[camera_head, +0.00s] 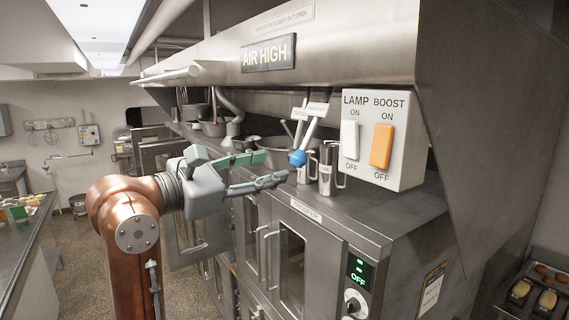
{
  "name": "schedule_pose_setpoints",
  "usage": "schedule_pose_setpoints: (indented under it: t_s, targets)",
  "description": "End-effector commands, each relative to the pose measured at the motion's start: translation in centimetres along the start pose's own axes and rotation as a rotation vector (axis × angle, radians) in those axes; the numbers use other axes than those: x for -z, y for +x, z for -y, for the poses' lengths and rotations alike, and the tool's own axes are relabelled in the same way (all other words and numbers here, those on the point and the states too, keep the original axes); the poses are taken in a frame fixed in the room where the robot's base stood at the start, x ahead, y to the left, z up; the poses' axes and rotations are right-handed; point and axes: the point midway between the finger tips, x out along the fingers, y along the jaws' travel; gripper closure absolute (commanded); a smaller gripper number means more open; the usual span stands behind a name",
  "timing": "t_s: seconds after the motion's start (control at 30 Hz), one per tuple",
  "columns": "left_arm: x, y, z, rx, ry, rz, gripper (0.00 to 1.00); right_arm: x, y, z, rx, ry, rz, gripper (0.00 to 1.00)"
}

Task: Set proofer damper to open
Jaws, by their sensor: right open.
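A blue ball knob (298,158) sits at the lower end of a slanted metal rod (311,132) under the hood. Small white tags (310,110) hang by the top of the rod; their print is too small to read surely, and a second rod seems to stand close by. My right gripper (276,167) is open, its green-grey fingers pointing right. Its fingertips are just left of the knob, which does not sit clearly between them; I cannot tell whether they touch. My left gripper is not in view.
A steel proofer (305,208) with glass doors stands below. Metal jugs (327,170) stand on its top, close behind the knob. A LAMP/BOOST switch box (405,140) is at the right. The hood (345,40) carries an AIR HIGH sign (268,53) and a small, hardly legible plate (283,18).

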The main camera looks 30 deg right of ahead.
Motion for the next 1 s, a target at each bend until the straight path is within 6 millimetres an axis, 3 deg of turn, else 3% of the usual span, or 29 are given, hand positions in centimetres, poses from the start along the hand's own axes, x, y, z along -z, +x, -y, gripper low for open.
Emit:
schedule_pose_setpoints:
  t_s: [0.1, 0.33, 0.87, 1.0]
  targets:
    - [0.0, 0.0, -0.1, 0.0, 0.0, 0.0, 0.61, -0.1, -2.1, -0.1, -0.003, 0.001, 0.001, 0.57]
    - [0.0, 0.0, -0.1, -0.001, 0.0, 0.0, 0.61, 0.0, -4.0, -0.1, -0.001, 0.0, 0.001, 0.57]
    - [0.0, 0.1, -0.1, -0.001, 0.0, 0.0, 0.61, 0.1, -4.1, -0.1, 0.001, -0.004, 0.005, 0.57]
    - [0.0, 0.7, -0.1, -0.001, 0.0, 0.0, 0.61, 2.4, -3.1, -1.1, 0.024, -0.099, 0.092, 0.57]
